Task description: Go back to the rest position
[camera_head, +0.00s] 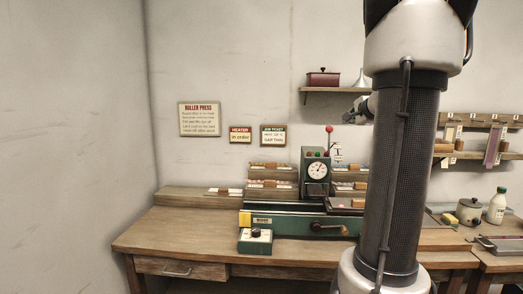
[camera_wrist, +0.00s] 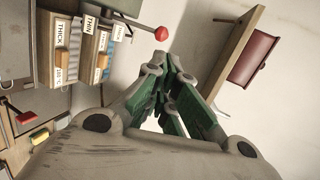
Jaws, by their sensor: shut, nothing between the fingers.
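My gripper (camera_wrist: 167,72) is shut and empty in the wrist view, its grey fingers with green inner faces reaching away from the camera. In the head view a small part of my gripper (camera_head: 357,110) shows left of my arm, in the air below the wall shelf and above the bench. The rest of it is hidden behind my arm. The green roller press (camera_head: 285,222) with its round dial (camera_head: 317,170) stands on the wooden bench (camera_head: 170,232), below my gripper. A red-knobbed lever (camera_head: 329,130) rises from it, and the red knob also shows in the wrist view (camera_wrist: 161,34).
The wall shelf (camera_head: 316,89) holds a dark red box (camera_head: 323,78) and a pale funnel-like object (camera_head: 361,77). A control box (camera_head: 255,241) stands at the bench front. A pot (camera_head: 469,211) and white bottle (camera_head: 497,206) stand at right. The bench's left front is clear.

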